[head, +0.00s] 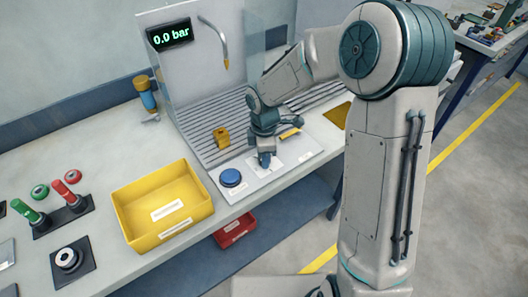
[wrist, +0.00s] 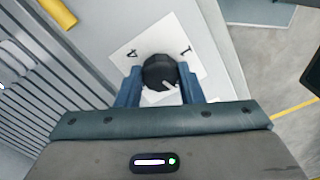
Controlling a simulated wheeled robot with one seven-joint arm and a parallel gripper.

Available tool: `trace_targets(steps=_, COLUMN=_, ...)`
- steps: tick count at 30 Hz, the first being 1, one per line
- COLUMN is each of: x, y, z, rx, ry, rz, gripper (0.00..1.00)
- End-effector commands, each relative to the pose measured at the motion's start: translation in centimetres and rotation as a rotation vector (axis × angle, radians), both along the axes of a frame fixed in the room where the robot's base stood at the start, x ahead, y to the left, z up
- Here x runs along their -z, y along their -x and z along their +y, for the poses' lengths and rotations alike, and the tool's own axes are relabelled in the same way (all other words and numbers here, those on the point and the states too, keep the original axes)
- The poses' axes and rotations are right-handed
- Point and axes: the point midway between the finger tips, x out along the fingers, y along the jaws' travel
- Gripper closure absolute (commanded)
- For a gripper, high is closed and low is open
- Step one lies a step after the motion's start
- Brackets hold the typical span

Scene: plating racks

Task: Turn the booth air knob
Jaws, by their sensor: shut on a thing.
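The booth air knob (wrist: 159,72) is a round black knob with a pale pointer mark towards its lower right, on a white label plate (wrist: 124,57) with printed marks, in the wrist view. My gripper (wrist: 160,88) has its two blue fingers on either side of the knob and is shut on it. In the head view my gripper (head: 265,160) reaches down to the booth's front panel (head: 245,194), and the knob is hidden behind it.
A blue button (head: 230,178) is left of my gripper on the panel. A yellow part (head: 222,137) stands on the slatted booth floor (head: 196,133). A yellow bin (head: 127,199), red and green levers (head: 74,199) and a black-based dial (head: 68,259) are further left on the bench.

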Motion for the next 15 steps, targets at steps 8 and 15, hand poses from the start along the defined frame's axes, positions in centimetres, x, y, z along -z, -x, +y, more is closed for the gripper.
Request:
trace_targets(steps=8, x=-0.10, y=0.02, z=0.11, rx=-0.062, ry=-0.001, rz=-0.001, gripper=0.89)
trace_targets(steps=15, x=-0.06, y=0.02, z=0.12, rx=-0.069, ry=-0.001, rz=-0.001, gripper=0.89)
